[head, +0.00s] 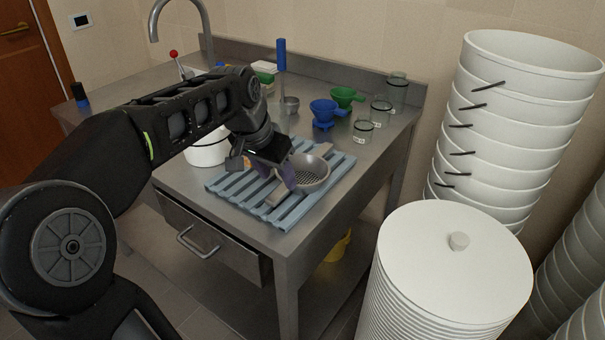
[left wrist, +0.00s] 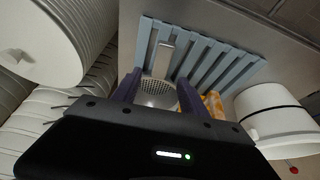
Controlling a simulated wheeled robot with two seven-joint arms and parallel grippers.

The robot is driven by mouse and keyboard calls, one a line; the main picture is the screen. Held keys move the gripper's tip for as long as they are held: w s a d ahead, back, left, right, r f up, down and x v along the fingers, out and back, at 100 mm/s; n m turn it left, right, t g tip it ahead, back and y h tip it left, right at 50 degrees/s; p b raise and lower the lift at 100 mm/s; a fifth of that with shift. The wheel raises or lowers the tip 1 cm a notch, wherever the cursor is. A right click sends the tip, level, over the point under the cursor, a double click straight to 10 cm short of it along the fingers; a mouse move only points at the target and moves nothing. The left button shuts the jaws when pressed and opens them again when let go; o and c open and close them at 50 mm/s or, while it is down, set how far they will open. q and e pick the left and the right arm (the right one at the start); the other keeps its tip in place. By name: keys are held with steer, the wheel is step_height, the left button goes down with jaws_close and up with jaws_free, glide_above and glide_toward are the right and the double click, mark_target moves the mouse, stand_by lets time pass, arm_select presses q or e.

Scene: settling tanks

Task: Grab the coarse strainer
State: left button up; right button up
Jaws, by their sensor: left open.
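The coarse strainer (head: 313,176) is a round metal bowl with a perforated bottom and a pale handle. It lies on the light-blue slatted rack (head: 228,190) near the table's front right corner. My left gripper (head: 279,174) is open, its purple fingers pointing down at the strainer's left side. In the left wrist view the strainer (left wrist: 158,88) shows between the two fingers, its near part hidden by my gripper's body. I cannot tell whether a finger touches it. My right gripper is not in view.
A white bucket (head: 207,152) stands left of the rack, partly behind my arm. A blue funnel (head: 323,112), a green funnel (head: 345,96) and glass jars (head: 363,131) stand behind it. A yellow-orange item (left wrist: 213,104) lies beside the strainer. Stacked white buckets (head: 500,130) stand right of the table.

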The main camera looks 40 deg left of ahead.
mark_target(283, 188)
arm_select(q)
steer(key=shift+w+f, duration=0.25)
steer(key=shift+f, duration=0.3)
steer(key=x, duration=0.5)
steer(key=shift+f, duration=0.15)
steer(key=shift+c, duration=0.2)
jaws_close()
stand_by(0.5)
